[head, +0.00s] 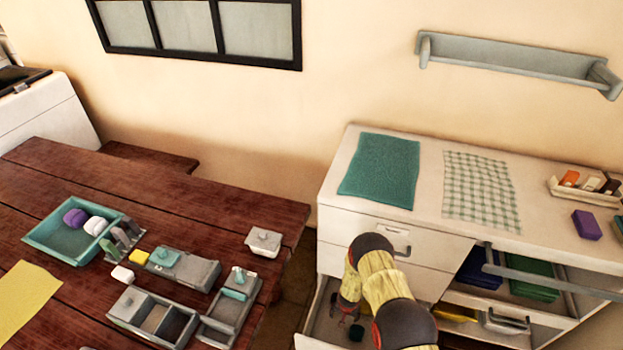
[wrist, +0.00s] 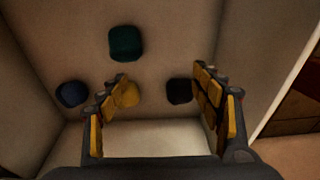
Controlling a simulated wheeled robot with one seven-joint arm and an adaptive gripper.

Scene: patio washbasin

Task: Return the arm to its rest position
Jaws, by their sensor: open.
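My arm (head: 380,285) reaches over the white cabinet's open lower drawer (head: 312,322) in the head view. The gripper end is mostly hidden behind the arm there. In the wrist view my gripper (wrist: 160,76) is open, its yellow-padded fingers spread wide. It points into a pale drawer or box interior. Inside lie a dark green item (wrist: 126,42), a blue one (wrist: 72,94), a yellow one (wrist: 128,95) partly behind the left finger, and a black one (wrist: 180,91) near the right finger. Nothing is held between the fingers.
The cabinet top holds a teal towel (head: 382,168), a checked cloth (head: 480,188) and a purple box (head: 586,225). A rail (head: 550,281) juts out at the right. A wooden table (head: 165,205) with trays stands left. A shelf (head: 515,62) hangs above.

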